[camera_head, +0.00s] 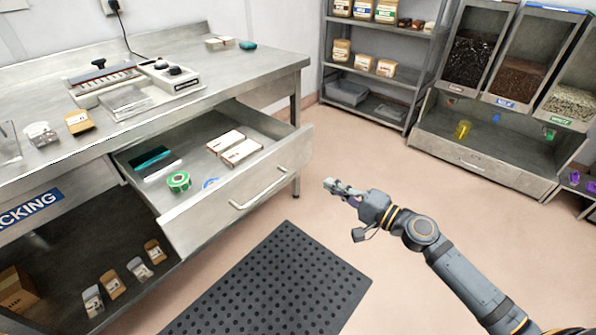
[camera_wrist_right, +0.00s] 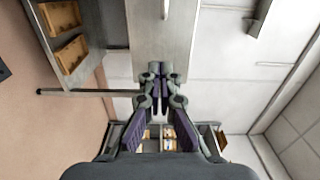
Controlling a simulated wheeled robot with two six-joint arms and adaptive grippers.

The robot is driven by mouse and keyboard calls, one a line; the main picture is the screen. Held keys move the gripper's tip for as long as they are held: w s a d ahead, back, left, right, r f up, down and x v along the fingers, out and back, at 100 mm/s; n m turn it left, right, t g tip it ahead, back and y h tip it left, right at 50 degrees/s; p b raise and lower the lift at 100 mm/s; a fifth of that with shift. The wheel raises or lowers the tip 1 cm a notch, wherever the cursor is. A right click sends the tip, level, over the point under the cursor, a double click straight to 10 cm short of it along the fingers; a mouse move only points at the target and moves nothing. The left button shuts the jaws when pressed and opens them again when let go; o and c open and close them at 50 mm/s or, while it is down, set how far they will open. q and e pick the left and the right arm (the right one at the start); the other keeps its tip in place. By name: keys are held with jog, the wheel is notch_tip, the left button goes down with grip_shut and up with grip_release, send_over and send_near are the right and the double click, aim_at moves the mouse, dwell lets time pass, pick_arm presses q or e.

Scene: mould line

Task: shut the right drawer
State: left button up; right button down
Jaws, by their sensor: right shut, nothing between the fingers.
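The right drawer (camera_head: 240,196) is pulled out from under the steel packing table in the head view. Its front has a bar handle (camera_head: 262,188). Inside lie a green tape roll (camera_head: 178,181), white boxes (camera_head: 240,152) and a teal flat item (camera_head: 152,158). My right gripper (camera_head: 327,184) is to the right of the drawer front, apart from it, above the floor. Its fingers are together and empty, which the right wrist view (camera_wrist_right: 160,70) also shows. My left gripper is not in view.
A black perforated mat (camera_head: 275,285) lies on the floor in front of the table (camera_head: 220,75). A grey shelf rack (camera_head: 372,95) and dispenser bins (camera_head: 500,100) stand at the back right. The floor between the drawer and the bins is clear.

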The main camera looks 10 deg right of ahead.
jog(key=p, duration=0.4)
send_near(289, 161)
jog(key=x, duration=0.5)
jog(key=shift+w, duration=0.15)
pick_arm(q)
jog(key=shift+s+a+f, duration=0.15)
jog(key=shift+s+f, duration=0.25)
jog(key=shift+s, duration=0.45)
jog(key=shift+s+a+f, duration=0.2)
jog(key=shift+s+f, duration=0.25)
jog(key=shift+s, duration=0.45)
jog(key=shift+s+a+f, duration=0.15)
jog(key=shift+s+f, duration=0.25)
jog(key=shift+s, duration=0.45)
pick_arm(e)
jog(key=shift+x, duration=0.8)
pick_arm(q)
jog(key=shift+b, duration=0.3)
